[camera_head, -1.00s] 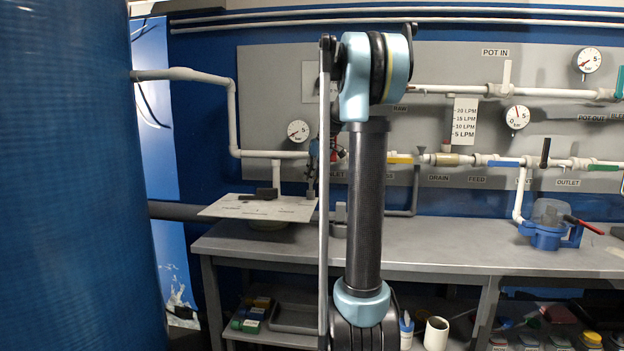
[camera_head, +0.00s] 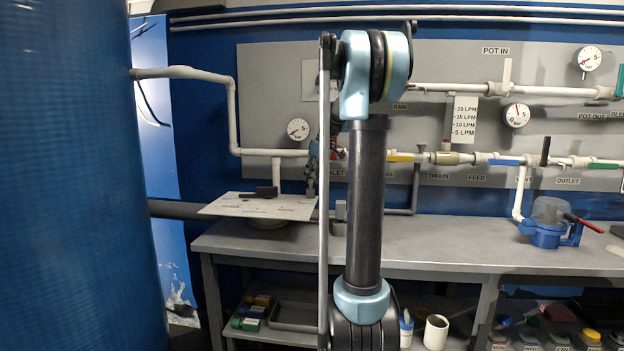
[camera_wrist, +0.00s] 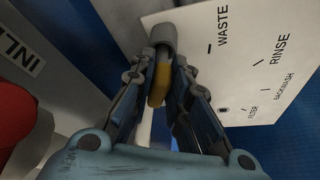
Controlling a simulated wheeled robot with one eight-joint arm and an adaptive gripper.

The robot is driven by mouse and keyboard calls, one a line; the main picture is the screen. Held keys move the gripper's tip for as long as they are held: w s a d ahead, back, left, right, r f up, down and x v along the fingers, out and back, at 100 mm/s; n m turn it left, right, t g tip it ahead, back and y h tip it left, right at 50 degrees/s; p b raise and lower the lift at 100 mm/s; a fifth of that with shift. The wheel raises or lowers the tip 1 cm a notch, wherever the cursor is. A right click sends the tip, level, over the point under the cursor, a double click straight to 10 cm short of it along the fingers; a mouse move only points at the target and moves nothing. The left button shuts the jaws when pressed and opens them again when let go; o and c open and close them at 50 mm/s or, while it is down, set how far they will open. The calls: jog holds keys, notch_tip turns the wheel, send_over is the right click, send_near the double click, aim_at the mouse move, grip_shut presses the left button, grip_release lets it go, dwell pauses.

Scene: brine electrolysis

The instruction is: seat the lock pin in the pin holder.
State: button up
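In the wrist view, the two dark fingers of my gripper (camera_wrist: 163,72) converge on a yellow-orange piece, which I take to be the lock pin (camera_wrist: 158,84). The piece lies between the fingertips and looks gripped there. A grey cylinder (camera_wrist: 162,36) sits just beyond the tips, at the edge of the white plate; I cannot tell whether it is the pin holder or part of the pin. In the head view, my gripper (camera_head: 311,182) points down by the plate's right end, small and partly behind my arm. How deep the pin sits is hidden.
The white labelled plate (camera_wrist: 232,75) reads WASTE, RINSE, BACKWASH and FILTER. A dark block (camera_head: 267,192) lies on it in the head view. Pipes and a gauge (camera_head: 298,129) are close behind my gripper. The grey bench (camera_head: 450,240) has free room to the right.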

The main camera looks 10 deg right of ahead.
jog(key=shift+o, duration=1.2)
jog(key=shift+r, duration=0.1)
jog(key=v, duration=1.1)
jog(key=s+a+f+m, duration=0.1)
jog(key=s+f, duration=0.2)
jog(key=s, duration=0.3)
jog(key=s+a+f+m, duration=0.1)
jog(key=s+f, duration=0.2)
jog(key=s, duration=0.3)
jog(key=s+a+f+m+g+h, duration=0.1)
jog(key=s+f+m+h, duration=0.2)
jog(key=s+f, duration=2.4)
jog(key=s+m, duration=0.1)
jog(key=m, duration=0.2)
jog(key=shift+s, duration=0.35)
